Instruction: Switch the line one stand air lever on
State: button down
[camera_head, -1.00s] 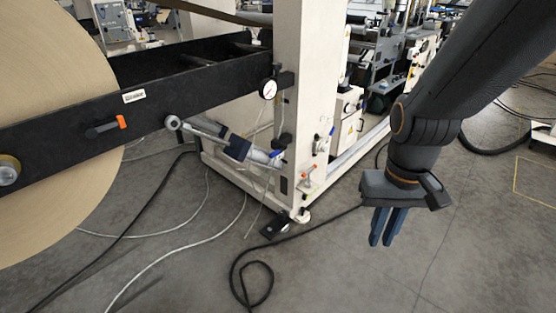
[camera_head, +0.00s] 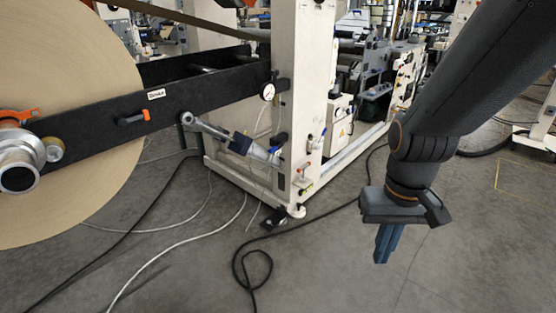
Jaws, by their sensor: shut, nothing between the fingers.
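The cream stand post (camera_head: 298,80) stands in the middle of the picture. Small valves sit low on it: a blue-handled lever (camera_head: 317,141) on its right face and a small red-orange lever (camera_head: 302,170) below. I cannot tell from their labels which is the line one air lever, or read its setting. My gripper (camera_head: 383,260) hangs at the right, fingers pointing down, shut and empty. It is to the right of the post and its valves, apart from them.
A big kraft roll (camera_head: 75,75) fills the left, carried by a black arm (camera_head: 205,92) with an orange-tipped lever (camera_head: 133,118). A pressure gauge (camera_head: 268,92) is on the post. A black hose (camera_head: 240,268) and pale cables cross the floor. Floor at lower right is clear.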

aim_at(280, 144)
jog(key=u, duration=0.3)
jog(key=i, duration=1.3)
jog(key=z, duration=0.35)
